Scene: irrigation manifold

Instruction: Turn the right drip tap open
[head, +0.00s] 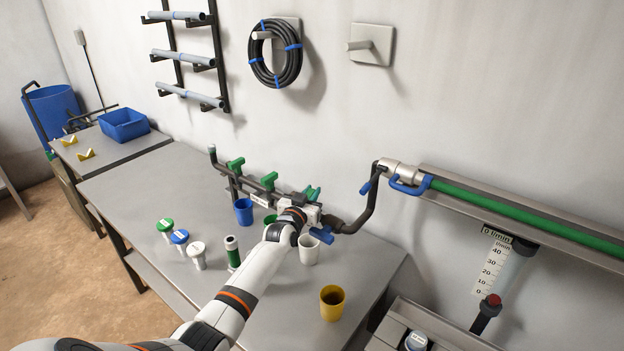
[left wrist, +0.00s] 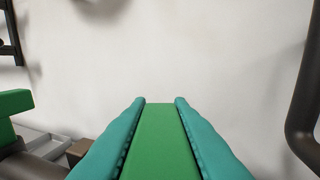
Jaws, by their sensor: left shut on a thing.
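The manifold (head: 232,178) is a dark pipe along the back of the bench with green tap handles. The left tap handle (head: 236,163) and the middle one (head: 269,180) are free. My left gripper (head: 312,193) is at the right end, its teal fingers shut on the right drip tap's green handle. In the left wrist view this handle (left wrist: 160,140) lies between both fingers and points straight away from me. Another green handle (left wrist: 14,104) shows at the left edge there. My wrist hides the tap's body in the head view. My right gripper is not in view.
A blue cup (head: 243,211), a white cup (head: 309,249) and a yellow cup (head: 332,303) stand on the bench. Several capped bottles stand left of my arm. A dark bent pipe (head: 370,205) rises right of the gripper. The flow gauge (head: 495,262) reads 0 l/min.

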